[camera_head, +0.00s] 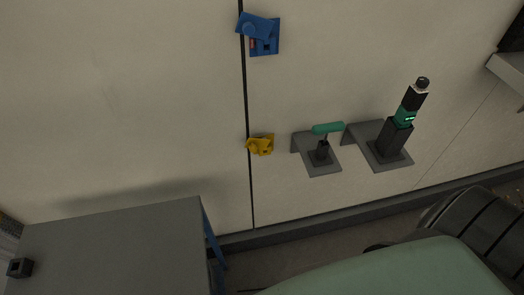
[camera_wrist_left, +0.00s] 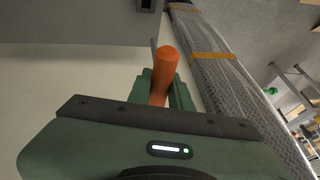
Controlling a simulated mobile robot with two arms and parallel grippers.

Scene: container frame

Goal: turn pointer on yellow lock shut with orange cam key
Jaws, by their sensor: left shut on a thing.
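The yellow lock (camera_head: 260,145) is fixed to the pale wall, just right of the dark vertical seam. It is small in the head view, and I cannot tell which way its pointer is turned. My left gripper (camera_wrist_left: 161,88) shows in the left wrist view, shut on the orange cam key (camera_wrist_left: 166,62). The key's orange handle stands up between the green fingers, and a thin grey part shows beside its top. The lock does not show in the wrist view. Neither the key nor either gripper can be made out in the head view.
A blue lock (camera_head: 264,38) sits higher on the seam. Right of the yellow lock, grey brackets hold a green-handled tool (camera_head: 328,128) and a black driver (camera_head: 396,133). A grey table (camera_head: 120,245) with a small dark block (camera_head: 20,267) stands lower left. A wrapped stack (camera_wrist_left: 225,85) shows in the wrist view.

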